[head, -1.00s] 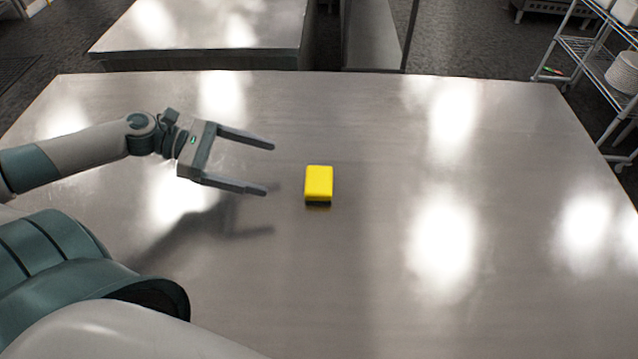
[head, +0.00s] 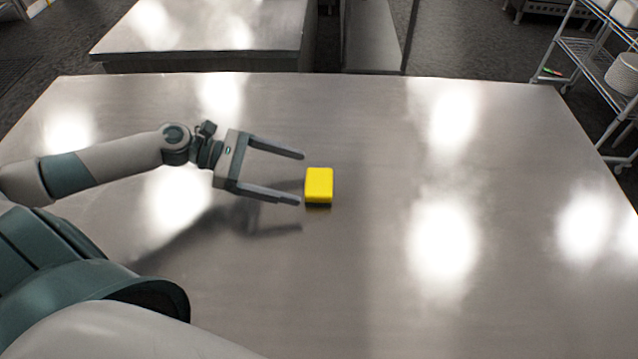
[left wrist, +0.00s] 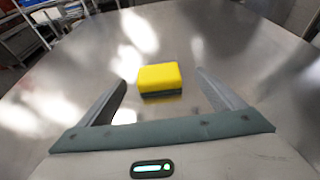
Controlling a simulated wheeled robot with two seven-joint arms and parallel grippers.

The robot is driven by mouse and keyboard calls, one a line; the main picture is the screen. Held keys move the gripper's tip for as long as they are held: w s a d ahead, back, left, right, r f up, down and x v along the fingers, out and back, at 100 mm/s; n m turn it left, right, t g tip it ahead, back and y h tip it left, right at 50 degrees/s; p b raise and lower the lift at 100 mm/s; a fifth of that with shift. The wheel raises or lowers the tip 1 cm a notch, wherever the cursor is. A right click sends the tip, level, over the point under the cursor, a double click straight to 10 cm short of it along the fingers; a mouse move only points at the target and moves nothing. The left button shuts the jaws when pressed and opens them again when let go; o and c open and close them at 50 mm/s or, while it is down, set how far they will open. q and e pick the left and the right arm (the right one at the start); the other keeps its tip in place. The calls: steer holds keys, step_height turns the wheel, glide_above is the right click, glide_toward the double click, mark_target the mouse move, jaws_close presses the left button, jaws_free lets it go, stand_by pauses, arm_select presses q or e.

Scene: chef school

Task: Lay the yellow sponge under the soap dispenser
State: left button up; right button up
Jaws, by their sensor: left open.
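The yellow sponge (head: 319,184) lies on the steel table, a little left of the middle in the head view. It has a dark underside, and it also shows in the left wrist view (left wrist: 160,78). My left gripper (head: 302,178) is open and empty, just left of the sponge, with its fingers pointing right towards it. In the left wrist view the sponge lies beyond the fingertips, between the lines of the two fingers (left wrist: 160,84). The fingers do not touch it. No soap dispenser is in view. My right gripper is not in view.
The steel table (head: 500,180) is bare around the sponge, with wide free room to the right. A second steel table (head: 205,30) stands behind it. A wire rack (head: 590,60) with white dishes stands at the far right.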

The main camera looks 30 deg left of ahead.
mark_target(318, 181)
arm_select(q)
steer(key=shift+d, duration=0.1)
stand_by(0.3)
steer(key=shift+p+x, duration=0.55)
steer(key=shift+x, duration=0.25)
steer(key=x, duration=0.1)
steer(key=p+x, duration=0.1)
steer(key=shift+w+d+f, duration=0.1)
steer(key=shift+w+f, duration=0.05)
steer(key=shift+w, duration=0.2)
steer(key=shift+w+d+f, duration=0.2)
steer(key=shift+d+f, duration=0.1)
steer(key=shift+d, duration=0.1)
steer(key=c, duration=1.2)
